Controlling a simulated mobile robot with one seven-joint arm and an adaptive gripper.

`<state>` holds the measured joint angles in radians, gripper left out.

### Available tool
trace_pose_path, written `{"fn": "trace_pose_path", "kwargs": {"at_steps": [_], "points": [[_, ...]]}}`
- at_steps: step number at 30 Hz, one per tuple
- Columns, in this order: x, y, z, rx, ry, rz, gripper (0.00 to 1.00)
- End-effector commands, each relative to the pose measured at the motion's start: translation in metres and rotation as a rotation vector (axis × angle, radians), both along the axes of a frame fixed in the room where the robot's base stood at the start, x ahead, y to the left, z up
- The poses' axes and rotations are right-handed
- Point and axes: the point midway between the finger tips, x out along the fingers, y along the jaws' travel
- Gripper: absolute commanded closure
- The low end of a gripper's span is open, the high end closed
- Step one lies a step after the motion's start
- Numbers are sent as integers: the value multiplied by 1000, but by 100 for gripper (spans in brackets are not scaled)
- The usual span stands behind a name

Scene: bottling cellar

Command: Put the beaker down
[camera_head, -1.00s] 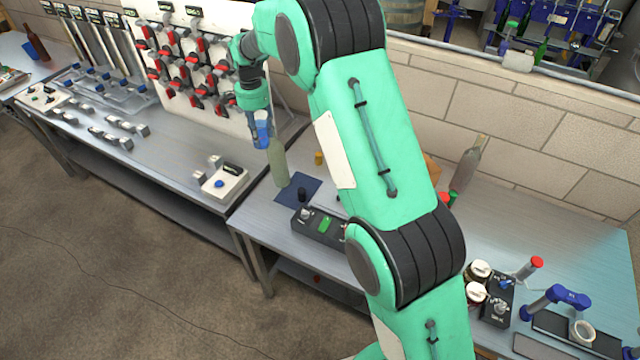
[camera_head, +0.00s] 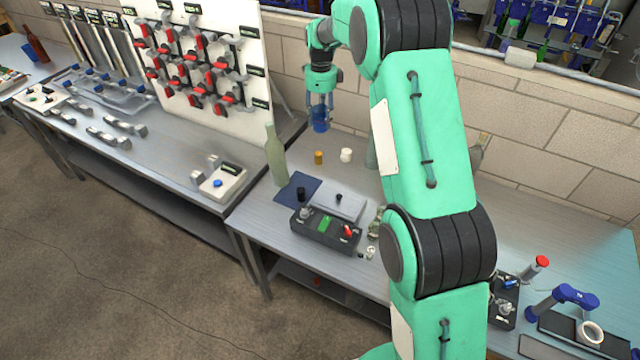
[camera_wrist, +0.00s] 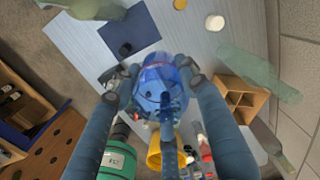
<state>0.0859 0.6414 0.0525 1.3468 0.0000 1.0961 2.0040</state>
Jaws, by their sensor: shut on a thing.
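The blue, see-through beaker (camera_head: 320,125) is held in my gripper (camera_head: 319,101), above the back part of the metal bench (camera_head: 270,222). In the wrist view the beaker (camera_wrist: 160,88) is between the fingertips of my gripper (camera_wrist: 154,77), which is shut on it. In that view the bench top shows behind the beaker, so it looks held in the air; its exact height is hard to tell.
A green bottle (camera_head: 276,158) stands beside a dark blue mat (camera_head: 290,184). An amber jar (camera_head: 319,157) and a white jar (camera_head: 346,155) stand below the beaker in the picture. A black control box (camera_head: 325,228) is nearer. The wrist view shows a divided cardboard box (camera_wrist: 240,98).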

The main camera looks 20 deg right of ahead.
Motion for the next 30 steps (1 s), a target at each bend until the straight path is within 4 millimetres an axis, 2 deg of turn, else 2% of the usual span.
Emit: {"fn": "trace_pose_path", "kwargs": {"at_steps": [1, 5, 12, 16, 22, 30], "points": [[-2, 2, -16, 1, 8, 3, 83], [-2, 2, -48, 1, 8, 5, 83], [-2, 3, -121, 1, 8, 6, 83], [-2, 3, -150, 1, 8, 7, 83], [-1, 3, -169, 0, 4, 7, 83], [-1, 3, -171, 0, 4, 7, 83]]}}
